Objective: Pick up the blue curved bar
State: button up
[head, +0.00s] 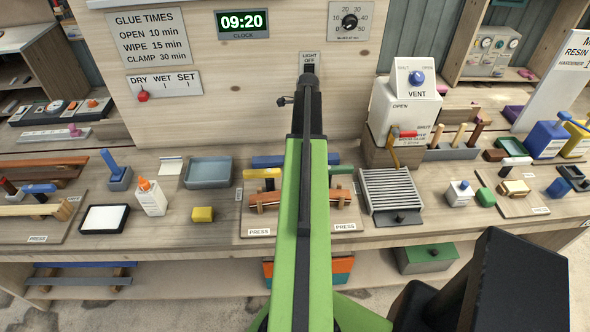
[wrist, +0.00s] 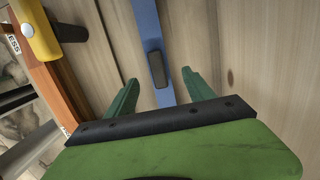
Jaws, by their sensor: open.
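The blue curved bar (head: 268,161) lies at the back of the bench behind the wooden press fixture in the head view, with its middle hidden by my arm. In the wrist view the blue bar (wrist: 148,30) runs down from the top edge to between my fingers, with a dark block on it. My gripper (wrist: 160,76) is open, with one green finger on each side of the bar. I see no closed grip on it. Whether the fingers reach down to its height I cannot tell. In the head view my arm hides the gripper.
The press (head: 265,200) with orange-brown wood and a yellow handle (wrist: 40,32) stands beside the bar. A grey tray (head: 209,172) and yellow block (head: 203,214) lie to the left, a slatted grey rack (head: 390,188) to the right. A wooden panel rises behind.

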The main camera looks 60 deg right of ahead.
jog(key=f+b, duration=0.4)
jog(key=f, duration=0.1)
jog(key=f+b, duration=0.2)
jog(key=shift+w+a+f, duration=0.15)
jog(key=shift+w+a, duration=0.15)
jog(key=shift+a, duration=0.1)
jog(key=shift+r, duration=0.2)
jog(key=shift+c, duration=0.3)
grip_shut()
